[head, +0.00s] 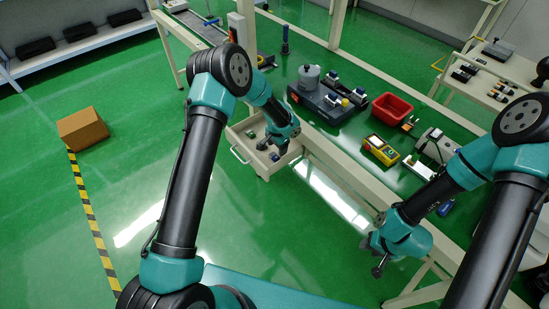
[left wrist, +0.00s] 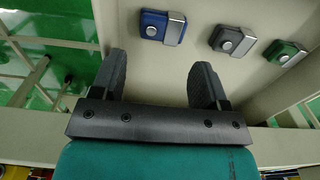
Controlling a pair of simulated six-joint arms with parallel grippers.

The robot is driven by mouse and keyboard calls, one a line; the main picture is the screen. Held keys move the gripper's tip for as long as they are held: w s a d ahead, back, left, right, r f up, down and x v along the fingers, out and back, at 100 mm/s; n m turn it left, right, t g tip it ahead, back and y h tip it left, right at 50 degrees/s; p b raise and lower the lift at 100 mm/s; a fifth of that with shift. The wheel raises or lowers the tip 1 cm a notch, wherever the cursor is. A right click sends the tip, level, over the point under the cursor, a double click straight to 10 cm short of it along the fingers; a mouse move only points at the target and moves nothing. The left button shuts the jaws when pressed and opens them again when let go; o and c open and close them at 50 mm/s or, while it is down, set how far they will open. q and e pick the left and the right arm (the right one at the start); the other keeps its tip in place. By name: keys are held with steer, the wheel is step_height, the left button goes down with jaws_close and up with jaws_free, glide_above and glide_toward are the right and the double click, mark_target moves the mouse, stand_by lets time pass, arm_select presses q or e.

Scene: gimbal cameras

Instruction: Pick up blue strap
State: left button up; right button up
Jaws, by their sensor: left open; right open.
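The blue strap (left wrist: 155,24), a rolled blue piece with a metal buckle, lies in the open drawer in the left wrist view, beyond my left gripper's fingers. A grey strap (left wrist: 226,39) and a green strap (left wrist: 284,53) lie in a row to its right. My left gripper (left wrist: 160,66) is open and empty, with its fingers apart over the drawer edge. In the head view, my left gripper (head: 272,147) is over the drawer (head: 263,173) and partly hides the small items inside. My right gripper (head: 371,258) is open and empty, well away from the drawer.
The workbench to the right holds a dark grey case (head: 317,102), a red bin (head: 391,108) and a yellow meter (head: 380,150). A cardboard box (head: 83,129) sits on the green floor at left. Open floor lies left of the drawer.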

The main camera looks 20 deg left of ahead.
mark_target(277, 155)
arm_select(q)
step_height(277, 155, down, 5)
steer(key=shift+s+a+f, duration=0.1)
stand_by(0.3)
steer(key=c, duration=0.7)
step_height(277, 155, up, 10)
steer(key=shift+r, duration=0.1)
stand_by(0.6)
